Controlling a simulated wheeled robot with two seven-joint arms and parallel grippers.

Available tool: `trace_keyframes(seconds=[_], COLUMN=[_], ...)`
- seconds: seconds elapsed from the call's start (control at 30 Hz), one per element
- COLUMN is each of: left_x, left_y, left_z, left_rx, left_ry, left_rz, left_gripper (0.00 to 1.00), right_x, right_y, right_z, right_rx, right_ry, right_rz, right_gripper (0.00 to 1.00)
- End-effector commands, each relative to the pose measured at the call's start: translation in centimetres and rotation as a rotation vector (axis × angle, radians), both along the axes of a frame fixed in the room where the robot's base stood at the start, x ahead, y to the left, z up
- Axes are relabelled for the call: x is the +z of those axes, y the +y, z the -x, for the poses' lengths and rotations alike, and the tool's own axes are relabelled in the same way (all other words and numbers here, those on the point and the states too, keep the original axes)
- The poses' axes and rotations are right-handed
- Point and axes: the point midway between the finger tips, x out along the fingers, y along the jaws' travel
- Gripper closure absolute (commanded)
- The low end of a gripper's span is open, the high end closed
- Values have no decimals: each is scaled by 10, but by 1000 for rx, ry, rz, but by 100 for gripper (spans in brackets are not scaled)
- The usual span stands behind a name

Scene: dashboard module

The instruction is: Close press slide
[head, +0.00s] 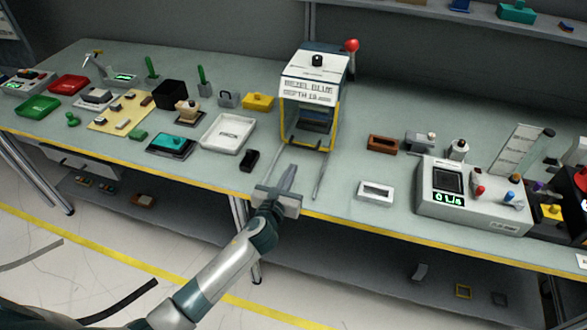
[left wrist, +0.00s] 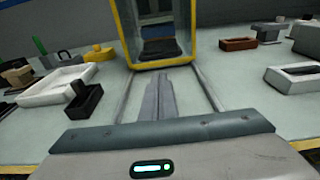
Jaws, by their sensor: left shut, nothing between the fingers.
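The press (head: 312,88) stands at the back middle of the workbench, with a white top marked "BEZEL BLUE", a yellow-edged frame and a red-knobbed lever. Its yellow-edged opening (left wrist: 191,40) faces me in the left wrist view. A dark slide or nest (left wrist: 161,50) shows inside the opening, and two thin rails (head: 320,175) run from it toward the front edge. My left gripper (head: 290,178) is shut and empty, between the rails in front of the opening, its fingers (left wrist: 158,97) pointing at the press. I cannot tell whether they touch anything. My right gripper is not in view.
A white tray (head: 211,143) and a small black block (head: 250,160) lie left of the rails. A white frame part (head: 376,191), a brown block (head: 383,142) and a tester with a green display (head: 433,210) stand to the right.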

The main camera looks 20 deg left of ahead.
Motion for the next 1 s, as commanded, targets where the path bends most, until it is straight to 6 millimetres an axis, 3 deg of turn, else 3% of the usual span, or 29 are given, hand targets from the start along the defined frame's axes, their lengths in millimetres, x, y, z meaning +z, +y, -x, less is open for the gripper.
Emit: trace_keyframes(seconds=[0.4, 1.0], left_x=[5, 8], left_y=[1, 2], left_z=[57, 64], left_rx=[-2, -1], left_ry=[1, 0], left_rz=[0, 0], left_gripper=[100, 100], right_x=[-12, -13], right_y=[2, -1], right_z=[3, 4], right_rx=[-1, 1], right_ry=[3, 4], right_rz=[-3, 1], right_gripper=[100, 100])
